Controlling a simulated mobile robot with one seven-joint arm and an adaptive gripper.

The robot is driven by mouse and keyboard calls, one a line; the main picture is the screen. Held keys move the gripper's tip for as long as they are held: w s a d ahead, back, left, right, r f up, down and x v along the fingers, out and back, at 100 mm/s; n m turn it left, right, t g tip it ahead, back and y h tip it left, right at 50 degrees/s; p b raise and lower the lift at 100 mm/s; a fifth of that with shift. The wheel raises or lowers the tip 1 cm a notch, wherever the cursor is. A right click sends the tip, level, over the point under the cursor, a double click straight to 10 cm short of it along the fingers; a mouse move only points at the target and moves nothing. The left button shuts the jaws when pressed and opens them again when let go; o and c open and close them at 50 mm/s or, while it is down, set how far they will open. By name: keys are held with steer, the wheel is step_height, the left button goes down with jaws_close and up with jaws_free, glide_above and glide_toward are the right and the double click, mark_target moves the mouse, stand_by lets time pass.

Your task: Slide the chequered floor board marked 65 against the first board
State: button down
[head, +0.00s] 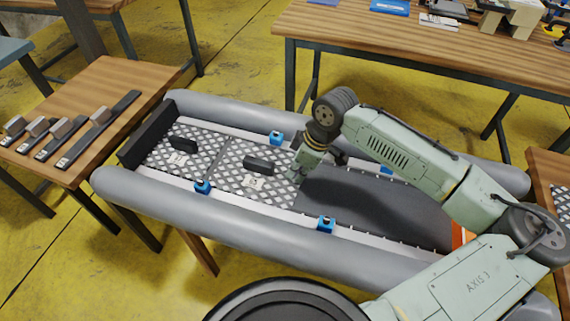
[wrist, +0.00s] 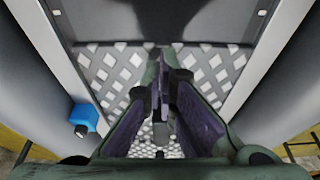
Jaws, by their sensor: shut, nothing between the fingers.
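The second chequered board (head: 240,186) lies in the boat between the side rails. It has a black handle block (head: 259,164) and a white label (head: 254,183) whose digits are too small to read surely. The first chequered board (head: 186,148) lies to its left, with its own handle and label; a thin dark line shows between them, and I cannot tell whether they touch. My gripper (head: 296,174) is shut and empty, low at the second board's right edge. In the wrist view my gripper's fingers (wrist: 168,62) cover part of a chequered board (wrist: 110,72); contact is unclear.
Grey tubes (head: 240,238) flank the boat floor. Blue clamps (head: 203,187) sit on the rails; one shows in the wrist view (wrist: 84,118). Bare dark floor (head: 375,205) lies right of the boards. Wooden tables (head: 98,78) stand left and behind.

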mark_target(274, 168)
steer(key=shift+w+a+r+p, duration=0.15)
steer(key=shift+w+a, duration=0.15)
steer(key=shift+a, duration=0.5)
steer(key=shift+w+a+p, duration=0.15)
steer(key=shift+w+a, duration=0.1)
steer(key=shift+a, duration=0.55)
steer(key=shift+w+a, duration=0.2)
steer(key=shift+a, duration=0.4)
steer(key=shift+w+a, duration=0.15)
steer(key=shift+a, duration=0.45)
